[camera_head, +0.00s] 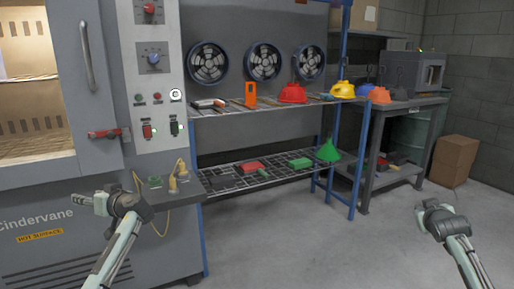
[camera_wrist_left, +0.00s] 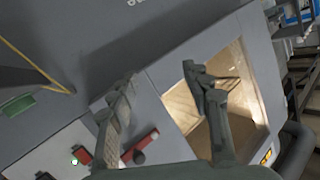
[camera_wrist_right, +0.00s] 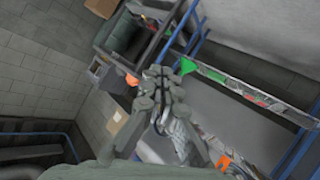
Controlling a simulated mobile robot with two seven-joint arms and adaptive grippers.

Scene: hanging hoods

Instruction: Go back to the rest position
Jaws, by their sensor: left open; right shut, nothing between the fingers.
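My left gripper (camera_head: 92,203) is in front of the lower part of the grey oven cabinet in the head view. Its two fingers (camera_wrist_left: 162,92) stand apart with nothing between them in the left wrist view. My right gripper (camera_head: 432,208) is over bare floor at the right of the head view. Its fingers (camera_wrist_right: 162,78) are together and hold nothing in the right wrist view. Both arms reach up from the bottom edge of the head view, apart from each other and from the shelves.
The oven cabinet (camera_head: 45,222) stands at left, its lit chamber (camera_head: 30,90) visible. A blue-framed rack (camera_head: 352,185) carries a red hood (camera_head: 292,93), a yellow hood (camera_head: 343,89) and a green funnel-shaped hood (camera_head: 327,151). A workbench (camera_head: 405,104) and cardboard box (camera_head: 454,158) stand behind. The middle floor is clear.

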